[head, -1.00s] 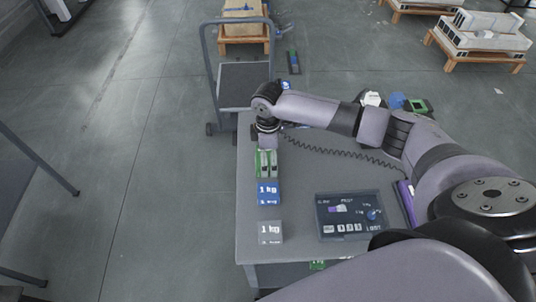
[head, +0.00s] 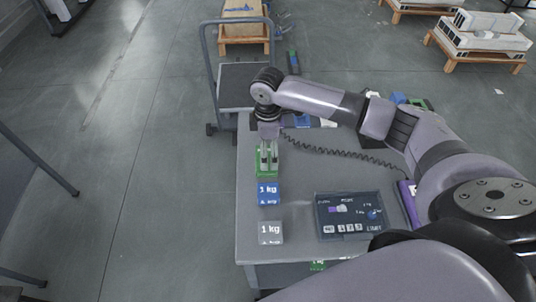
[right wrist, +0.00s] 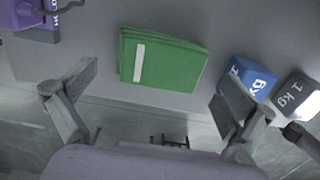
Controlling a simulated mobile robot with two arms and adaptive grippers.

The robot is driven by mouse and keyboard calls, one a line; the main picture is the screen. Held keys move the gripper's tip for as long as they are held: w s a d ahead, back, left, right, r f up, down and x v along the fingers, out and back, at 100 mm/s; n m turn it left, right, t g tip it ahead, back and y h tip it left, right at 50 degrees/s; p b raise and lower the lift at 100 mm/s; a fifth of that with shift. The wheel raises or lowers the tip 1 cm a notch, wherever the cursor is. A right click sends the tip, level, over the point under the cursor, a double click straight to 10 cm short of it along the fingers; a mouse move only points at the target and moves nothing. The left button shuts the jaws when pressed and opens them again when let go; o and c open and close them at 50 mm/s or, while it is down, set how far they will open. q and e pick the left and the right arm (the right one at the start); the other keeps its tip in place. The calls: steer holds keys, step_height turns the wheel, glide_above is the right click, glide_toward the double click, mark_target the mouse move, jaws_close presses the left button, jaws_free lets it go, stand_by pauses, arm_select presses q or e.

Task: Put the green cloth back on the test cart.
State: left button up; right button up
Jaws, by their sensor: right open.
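The green cloth (head: 267,174) is a folded pad on the left side of a grey top (head: 300,178), beyond the blue weight. It also shows in the right wrist view (right wrist: 165,60), flat, with a white stripe. My right gripper (head: 268,160) points down over the cloth and partly hides it in the head view. In the right wrist view its two fingers (right wrist: 155,92) are spread wide, with nothing between them, and the cloth lies just ahead of them. No label shows which surface is the test cart. My left gripper is not in view.
A blue 1 kg weight (head: 268,193) and a grey 1 kg weight (head: 270,232) stand in line nearer me. A dark panel (head: 347,216) lies right of them. A coiled cable (head: 340,150) crosses the top. A handled trolley (head: 240,82) stands behind.

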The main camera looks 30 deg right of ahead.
step_height(320, 180, up, 8)
steer(key=shift+b, duration=0.3)
